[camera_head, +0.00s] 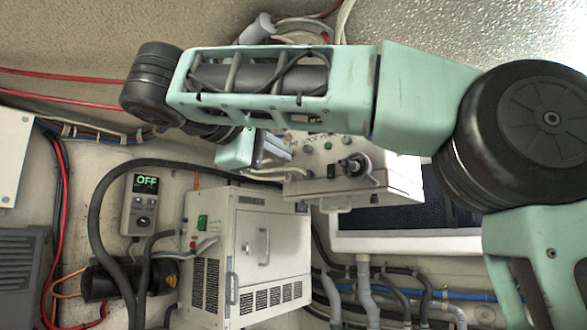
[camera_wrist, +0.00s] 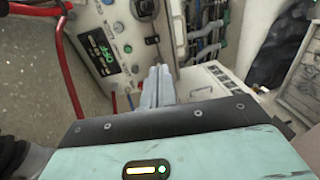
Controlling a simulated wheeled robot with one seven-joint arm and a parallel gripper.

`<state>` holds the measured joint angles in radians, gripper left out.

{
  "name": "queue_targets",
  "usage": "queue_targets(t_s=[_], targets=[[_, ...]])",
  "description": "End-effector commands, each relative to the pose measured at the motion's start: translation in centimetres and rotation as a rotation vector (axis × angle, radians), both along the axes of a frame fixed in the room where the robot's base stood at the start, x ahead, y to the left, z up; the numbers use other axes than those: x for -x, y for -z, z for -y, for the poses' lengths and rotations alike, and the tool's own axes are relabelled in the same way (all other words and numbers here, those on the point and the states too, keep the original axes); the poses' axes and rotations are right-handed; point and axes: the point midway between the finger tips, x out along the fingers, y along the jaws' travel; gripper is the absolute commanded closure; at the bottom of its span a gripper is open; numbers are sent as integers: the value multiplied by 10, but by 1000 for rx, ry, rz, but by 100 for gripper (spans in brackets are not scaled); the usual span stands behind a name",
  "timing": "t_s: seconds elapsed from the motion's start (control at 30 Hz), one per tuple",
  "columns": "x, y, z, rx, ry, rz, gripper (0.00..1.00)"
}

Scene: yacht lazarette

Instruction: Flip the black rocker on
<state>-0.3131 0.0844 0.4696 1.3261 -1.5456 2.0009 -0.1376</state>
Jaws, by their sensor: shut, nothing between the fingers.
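A pale control box (camera_head: 385,190) hangs at the centre of the head view. A small black part (camera_head: 331,171), which looks like the black rocker, sits on its face left of a black rotary knob (camera_head: 354,165). In the wrist view a small black part (camera_wrist: 151,40) shows on a pale panel (camera_wrist: 118,18); I take it for the rocker, but its position is too small to read. My gripper (camera_head: 285,174) is shut and empty, its fingers in front of the box's left side. In the wrist view the gripper's fingertips (camera_wrist: 159,70) sit together just below the panel; contact cannot be told.
A grey unit with an OFF display (camera_head: 143,200) is on the wall at left. A vented white cabinet (camera_head: 250,250) stands below the box. Dark hoses (camera_head: 95,215) and red cables (camera_head: 60,76) run around the left side. Pipes (camera_head: 365,290) run below right.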

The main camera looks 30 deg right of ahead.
Motion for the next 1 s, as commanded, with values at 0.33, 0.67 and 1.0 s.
queue_targets(t_s=[0.33,0.67,1.0], targets=[[2,-4,2,2,12,11,100],[-3,1,16,1,15,12,100],[-21,3,69,5,18,10,100]])
